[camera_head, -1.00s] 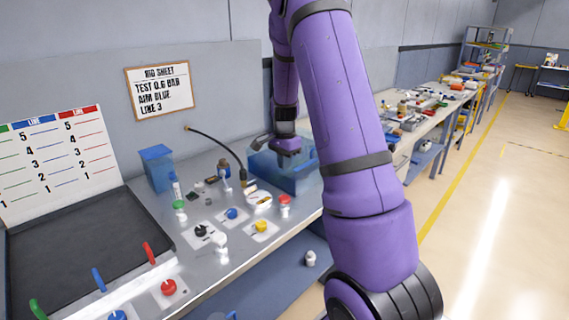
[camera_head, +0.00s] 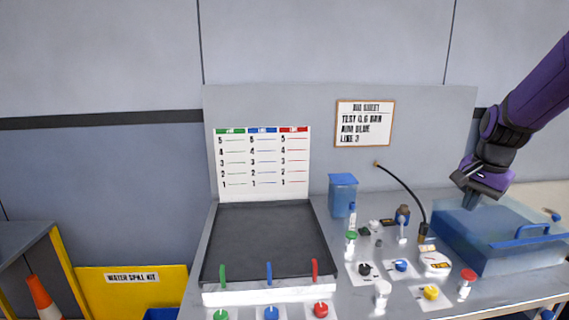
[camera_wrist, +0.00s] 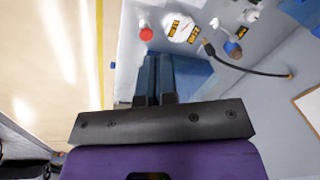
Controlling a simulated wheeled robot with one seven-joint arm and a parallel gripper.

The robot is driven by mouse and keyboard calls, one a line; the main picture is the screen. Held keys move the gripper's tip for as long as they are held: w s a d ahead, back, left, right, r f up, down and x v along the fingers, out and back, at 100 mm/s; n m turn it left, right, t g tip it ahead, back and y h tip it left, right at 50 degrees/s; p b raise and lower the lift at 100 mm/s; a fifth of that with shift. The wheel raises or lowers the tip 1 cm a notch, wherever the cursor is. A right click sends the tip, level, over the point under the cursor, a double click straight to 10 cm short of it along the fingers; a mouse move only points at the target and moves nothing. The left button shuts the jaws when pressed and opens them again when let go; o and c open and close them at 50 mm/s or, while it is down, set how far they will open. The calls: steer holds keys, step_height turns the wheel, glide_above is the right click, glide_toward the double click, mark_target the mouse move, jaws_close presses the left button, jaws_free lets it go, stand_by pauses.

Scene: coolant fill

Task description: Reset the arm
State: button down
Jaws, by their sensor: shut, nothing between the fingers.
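My purple arm comes in from the right edge in the head view. My gripper (camera_head: 475,196) points down over the translucent blue tank (camera_head: 505,255) at the right end of the bench. Its fingers are together with nothing between them. In the wrist view my gripper (camera_wrist: 154,101) shows as two dark fingertips in front of the blue tank (camera_wrist: 185,76). I cannot tell whether the fingertips touch the tank.
The bench holds a black tray (camera_head: 268,245), a blue-lidded container (camera_head: 342,195), a black hose (camera_head: 408,192) and several knobs, such as a yellow one (camera_head: 431,292). A chart (camera_head: 262,163) and a sign (camera_head: 364,124) stand behind. An orange cone (camera_head: 42,297) is at lower left.

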steer(key=s+a+r+n+t, duration=0.1)
steer(key=s+a+r+n, duration=0.2)
steer(key=s, duration=0.4)
steer(key=s+a+r+n+t, duration=0.1)
steer(key=s+a+r+n, duration=0.2)
steer(key=s+a+n, duration=0.2)
steer(key=s+a+r+n+t, duration=0.1)
steer(key=s+a+r+n, duration=0.2)
steer(key=s+a, duration=0.4)
steer(key=s, duration=0.2)
steer(key=shift+s+r+n, duration=0.3)
steer(key=shift+s+n, duration=0.1)
steer(key=shift+d, duration=0.1)
